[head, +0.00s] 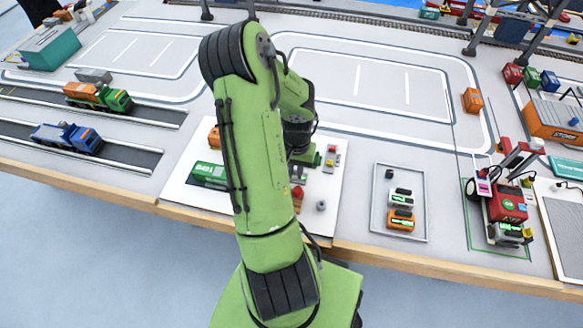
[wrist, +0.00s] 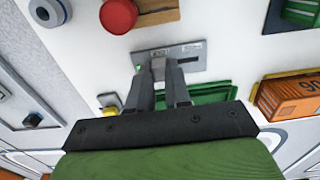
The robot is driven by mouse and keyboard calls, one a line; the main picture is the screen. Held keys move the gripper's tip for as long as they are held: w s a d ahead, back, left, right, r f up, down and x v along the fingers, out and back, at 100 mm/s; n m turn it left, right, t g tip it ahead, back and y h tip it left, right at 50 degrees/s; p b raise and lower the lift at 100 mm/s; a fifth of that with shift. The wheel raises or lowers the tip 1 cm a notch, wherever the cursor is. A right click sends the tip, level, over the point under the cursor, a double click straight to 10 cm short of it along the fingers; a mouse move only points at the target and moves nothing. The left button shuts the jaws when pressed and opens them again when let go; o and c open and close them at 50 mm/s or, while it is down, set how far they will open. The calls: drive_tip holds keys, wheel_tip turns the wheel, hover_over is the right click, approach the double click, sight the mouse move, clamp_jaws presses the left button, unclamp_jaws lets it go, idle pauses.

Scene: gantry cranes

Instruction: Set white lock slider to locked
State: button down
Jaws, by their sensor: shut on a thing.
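In the wrist view, a grey slider plate (wrist: 194,56) with small dark markings is mounted on the white panel. The white lock slider (wrist: 158,64) stands at the left part of its slot, mostly covered by my fingertips. My gripper (wrist: 160,73) reaches down to the plate and is shut on the slider knob. A small green light shows near the plate's left end. The marking text is too small to read.
A red button (wrist: 118,14) and a grey knob (wrist: 48,10) sit close to the plate. A yellow part (wrist: 108,101) and a green frame (wrist: 222,92) flank my fingers. An orange container (wrist: 292,98) lies right. In the head view a grey tray (head: 380,225) stands right of the panel.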

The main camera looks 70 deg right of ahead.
drive_tip(key=c, duration=1)
unclamp_jaws()
drive_tip(key=shift+s, duration=0.25)
drive_tip(key=shift+c, duration=0.2)
drive_tip(key=shift+w+r, duration=0.1)
drive_tip(key=shift+d+r, duration=0.1)
drive_tip(key=shift+r, duration=0.25)
wheel_tip(320, 180, up, 15)
drive_tip(key=p, duration=0.4)
